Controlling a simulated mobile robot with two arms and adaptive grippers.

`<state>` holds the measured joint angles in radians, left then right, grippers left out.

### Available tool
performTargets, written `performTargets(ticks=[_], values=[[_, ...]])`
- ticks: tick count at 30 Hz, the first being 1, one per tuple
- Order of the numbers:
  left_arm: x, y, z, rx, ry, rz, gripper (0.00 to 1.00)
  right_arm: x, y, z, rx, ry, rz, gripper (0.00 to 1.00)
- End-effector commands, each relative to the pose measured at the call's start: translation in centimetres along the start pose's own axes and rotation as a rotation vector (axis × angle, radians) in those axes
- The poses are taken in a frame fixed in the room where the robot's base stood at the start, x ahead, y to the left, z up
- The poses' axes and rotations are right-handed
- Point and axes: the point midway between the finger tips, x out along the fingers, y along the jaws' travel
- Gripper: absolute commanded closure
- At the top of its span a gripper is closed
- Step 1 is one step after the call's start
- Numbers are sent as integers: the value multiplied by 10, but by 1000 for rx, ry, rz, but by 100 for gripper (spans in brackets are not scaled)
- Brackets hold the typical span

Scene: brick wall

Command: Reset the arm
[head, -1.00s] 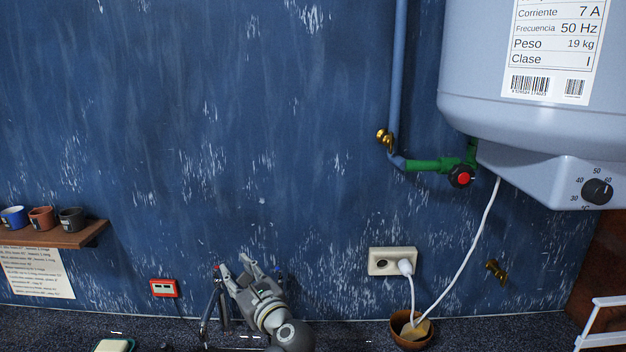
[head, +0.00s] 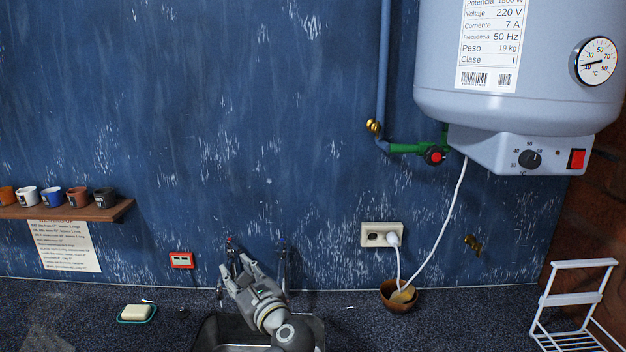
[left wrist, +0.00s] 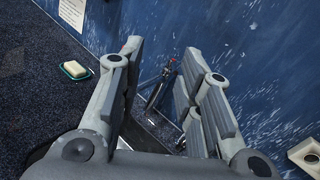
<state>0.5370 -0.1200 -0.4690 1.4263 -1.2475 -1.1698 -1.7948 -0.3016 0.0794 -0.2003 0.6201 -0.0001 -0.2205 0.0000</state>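My left gripper (head: 238,266) is in front of the blue wall, above the sink (head: 212,330) at the bottom middle of the head view. Its grey fingers point up and slightly left. In the left wrist view the two fingers of my left gripper (left wrist: 162,52) stand well apart with nothing between their pads. A metal tap (left wrist: 165,78) shows beyond the gap between them, and the gripper partly covers it in the head view. My right gripper is not in view.
A shelf with several cups (head: 78,197) is on the left wall. A soap dish (head: 137,314) lies on the dark counter. A water heater (head: 520,80) hangs at right, its cord plugged into a socket (head: 382,235) above a brown bowl (head: 398,297). A white rack (head: 575,310) stands far right.

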Motion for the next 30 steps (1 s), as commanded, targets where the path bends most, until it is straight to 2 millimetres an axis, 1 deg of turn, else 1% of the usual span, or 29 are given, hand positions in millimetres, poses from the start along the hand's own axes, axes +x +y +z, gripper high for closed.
performTargets(ticks=[6, 11, 14, 17, 20, 23, 24, 26, 27, 30], values=[[-7, 28, -31, -151, 96, 37, 67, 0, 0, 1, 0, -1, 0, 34], [-16, 56, -60, -303, 186, 86, 67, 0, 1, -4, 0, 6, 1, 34], [-25, 78, -82, -426, 254, 133, 67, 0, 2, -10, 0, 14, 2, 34], [-39, 104, -107, -569, 328, 197, 67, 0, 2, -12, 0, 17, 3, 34], [-60, 136, -135, -743, 414, 291, 67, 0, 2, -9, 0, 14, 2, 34], [-92, 177, -165, -968, 508, 432, 67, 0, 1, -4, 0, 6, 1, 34], [-109, 194, -176, -1069, 545, 506, 67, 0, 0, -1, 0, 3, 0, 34], [-136, 220, -189, -1219, 591, 625, 67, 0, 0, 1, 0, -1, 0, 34], [-154, 234, -196, -1312, 617, 704, 67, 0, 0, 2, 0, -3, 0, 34], [-192, 262, -204, -1495, 653, 884, 67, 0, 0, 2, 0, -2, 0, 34]])
